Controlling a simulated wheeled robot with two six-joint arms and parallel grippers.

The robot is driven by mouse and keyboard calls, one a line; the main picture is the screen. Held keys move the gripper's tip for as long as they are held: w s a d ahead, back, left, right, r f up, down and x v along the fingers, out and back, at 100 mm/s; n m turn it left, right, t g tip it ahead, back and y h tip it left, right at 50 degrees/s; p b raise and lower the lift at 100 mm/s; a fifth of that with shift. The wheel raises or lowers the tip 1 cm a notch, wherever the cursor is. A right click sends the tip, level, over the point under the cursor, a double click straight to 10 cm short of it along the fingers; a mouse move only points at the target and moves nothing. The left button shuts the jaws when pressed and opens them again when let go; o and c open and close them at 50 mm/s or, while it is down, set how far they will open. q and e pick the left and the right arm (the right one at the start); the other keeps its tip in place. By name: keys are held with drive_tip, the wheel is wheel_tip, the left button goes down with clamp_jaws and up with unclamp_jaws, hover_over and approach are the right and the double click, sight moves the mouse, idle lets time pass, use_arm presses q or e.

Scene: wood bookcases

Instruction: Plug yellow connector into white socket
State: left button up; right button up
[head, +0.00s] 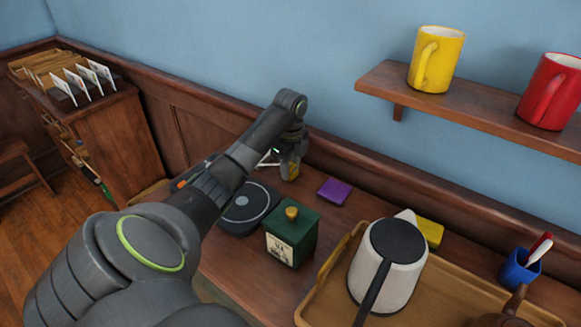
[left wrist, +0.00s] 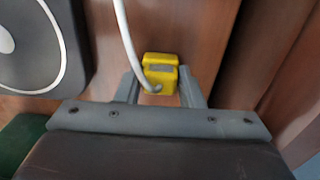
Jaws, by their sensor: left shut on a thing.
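The yellow connector (left wrist: 160,66) is between the two fingers of my left gripper (left wrist: 160,88) in the left wrist view, with a grey patch on its face and a white cable (left wrist: 126,38) running up from it. In the head view my left gripper (head: 289,165) is shut on the connector, near the back wall side of the wooden counter, and a little yellow shows between the fingers. I cannot make out the white socket in either view. My right gripper is not in view.
A dark round base (head: 243,214) and a green canister (head: 291,240) stand near my left arm. A purple block (head: 334,191) lies to the right. A kettle (head: 402,262) stands on a wooden tray (head: 318,303). A shelf (head: 470,98) with mugs overhangs the right.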

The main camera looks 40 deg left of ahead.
sight(291, 165)
use_arm(q)
drive_tip(key=shift+r, duration=0.55)
wheel_tip(291, 165, up, 9)
drive_tip(key=p, duration=0.7)
